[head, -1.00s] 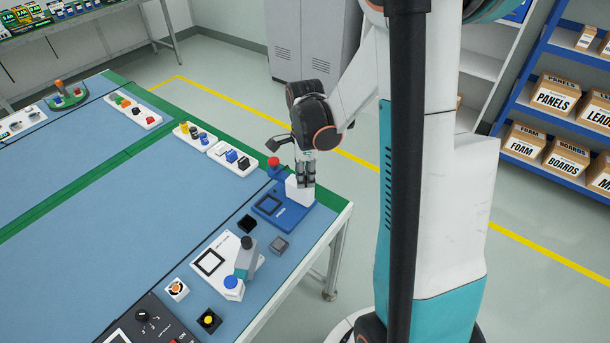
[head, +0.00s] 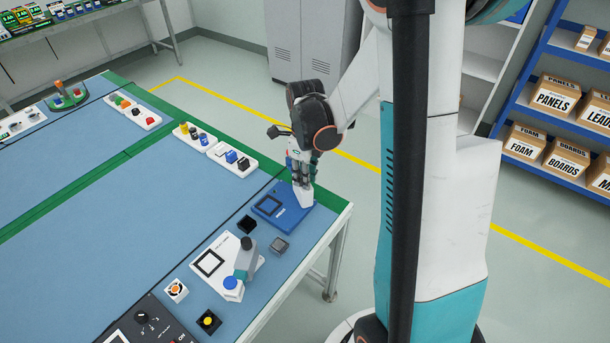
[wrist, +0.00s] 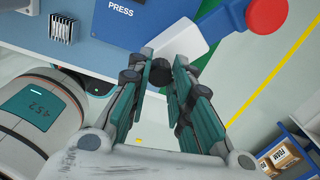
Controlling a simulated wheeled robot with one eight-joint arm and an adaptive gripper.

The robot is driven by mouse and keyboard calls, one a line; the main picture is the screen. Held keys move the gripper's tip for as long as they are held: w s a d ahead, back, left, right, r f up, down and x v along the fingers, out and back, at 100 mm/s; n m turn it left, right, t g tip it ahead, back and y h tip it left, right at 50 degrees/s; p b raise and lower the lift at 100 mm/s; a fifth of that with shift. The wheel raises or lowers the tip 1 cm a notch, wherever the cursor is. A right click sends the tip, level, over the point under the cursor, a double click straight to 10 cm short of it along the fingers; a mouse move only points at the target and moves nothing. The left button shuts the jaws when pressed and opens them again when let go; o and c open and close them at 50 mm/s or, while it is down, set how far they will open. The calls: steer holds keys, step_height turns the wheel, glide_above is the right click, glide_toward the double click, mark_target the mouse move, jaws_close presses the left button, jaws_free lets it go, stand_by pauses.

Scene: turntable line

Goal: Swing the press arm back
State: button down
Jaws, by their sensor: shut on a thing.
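The press has a blue base (head: 274,209) marked PRESS at the table's right corner, with a white post (head: 305,199) on it. In the wrist view the base (wrist: 120,32) is at the top, and the blue press arm (wrist: 222,22) reaches up right to a red round head (wrist: 267,14). My gripper (head: 301,180) is over the post; in the wrist view my gripper (wrist: 160,76) is shut on a dark knob (wrist: 160,70) at the press arm's near end. In the head view my gripper hides most of the press arm.
A white fixture (head: 210,262) with a grey arm and blue head stands nearer on the table. A black block (head: 247,224) and a grey finned block (head: 280,246) lie between. White trays (head: 232,158) with small parts stand farther back. The table edge is close on the right.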

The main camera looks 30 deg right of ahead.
stand_by(0.4)
steer(key=c, duration=1.4)
jaws_free()
steer(key=shift+r, duration=0.1)
step_height(320, 180, up, 12)
steer(key=shift+f, duration=0.1)
